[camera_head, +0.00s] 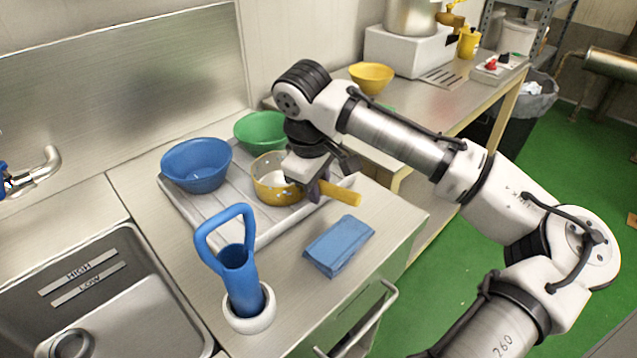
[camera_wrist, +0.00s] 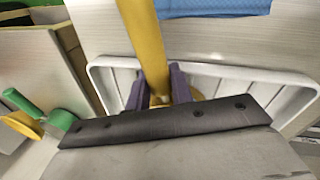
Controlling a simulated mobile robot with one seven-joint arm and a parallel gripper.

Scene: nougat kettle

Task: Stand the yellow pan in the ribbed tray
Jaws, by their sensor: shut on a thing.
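The yellow pan (camera_head: 266,187) is at the right part of the ribbed tray (camera_head: 210,207), upright as far as I can see. Its yellow handle (camera_head: 345,194) points right, past the tray's edge. My gripper (camera_head: 318,190) is shut on this handle. In the wrist view the handle (camera_wrist: 146,45) runs between the purple fingers (camera_wrist: 163,88) of my gripper, with the white ribbed tray (camera_wrist: 222,75) below. The pan's bowl is mostly hidden there. I cannot tell whether the pan's base touches the tray.
A blue bowl (camera_head: 197,166) and a green bowl (camera_head: 261,131) stand at the tray's left and back. A blue scoop (camera_head: 238,270) stands in a white holder (camera_head: 250,318) in front. A folded blue cloth (camera_head: 338,246) lies right of it. The sink (camera_head: 120,310) is at left.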

